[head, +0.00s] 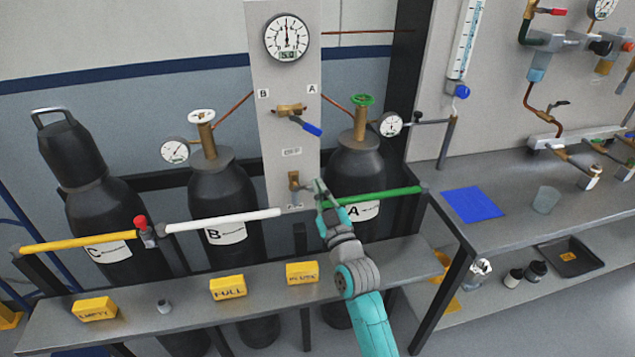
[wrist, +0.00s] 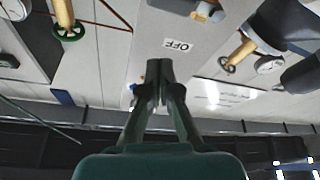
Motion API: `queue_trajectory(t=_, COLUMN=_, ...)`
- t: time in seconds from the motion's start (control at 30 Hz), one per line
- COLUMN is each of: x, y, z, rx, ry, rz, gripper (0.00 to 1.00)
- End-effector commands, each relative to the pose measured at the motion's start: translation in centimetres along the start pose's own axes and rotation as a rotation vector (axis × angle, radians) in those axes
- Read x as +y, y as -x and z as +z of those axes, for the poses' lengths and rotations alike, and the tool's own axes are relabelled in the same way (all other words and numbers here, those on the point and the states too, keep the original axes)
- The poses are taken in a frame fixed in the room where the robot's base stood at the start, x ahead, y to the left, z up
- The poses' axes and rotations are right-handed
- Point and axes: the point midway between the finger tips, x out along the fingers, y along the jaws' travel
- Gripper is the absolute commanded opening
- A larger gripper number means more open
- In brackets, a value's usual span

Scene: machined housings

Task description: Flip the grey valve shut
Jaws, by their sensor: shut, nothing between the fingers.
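The likely grey valve (head: 294,180) is a small brass-bodied fitting low on the grey upright panel in the head view. Any lever on it is hard to make out beside my fingers. My gripper (head: 319,188) is just right of it, at the front of the panel; I cannot tell whether they touch. In the wrist view the picture is upside down. The fingers of my gripper (wrist: 158,72) are together and empty, near an OFF label (wrist: 180,46). Part of the valve (wrist: 206,12) shows at the top edge, cut off by the frame.
A blue-handled valve (head: 312,129) sits higher on the panel, under a round gauge (head: 287,38). Cylinder A (head: 357,160) stands right, cylinder B (head: 225,180) left. A green bar (head: 385,195) lies close to my gripper. Yellow blocks (head: 302,272) stand on the front shelf.

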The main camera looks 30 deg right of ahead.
Motion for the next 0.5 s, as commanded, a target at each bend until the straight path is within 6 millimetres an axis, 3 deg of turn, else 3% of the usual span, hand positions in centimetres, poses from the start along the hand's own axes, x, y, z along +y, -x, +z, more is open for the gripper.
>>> queue_trajectory(t=0.3, x=-0.6, y=4.7, z=-0.1, rx=0.000, ry=0.001, rz=0.000, gripper=0.00)
queue_trajectory(t=0.5, x=-0.7, y=6.0, z=-0.2, rx=0.002, ry=0.001, rz=0.001, gripper=0.00)
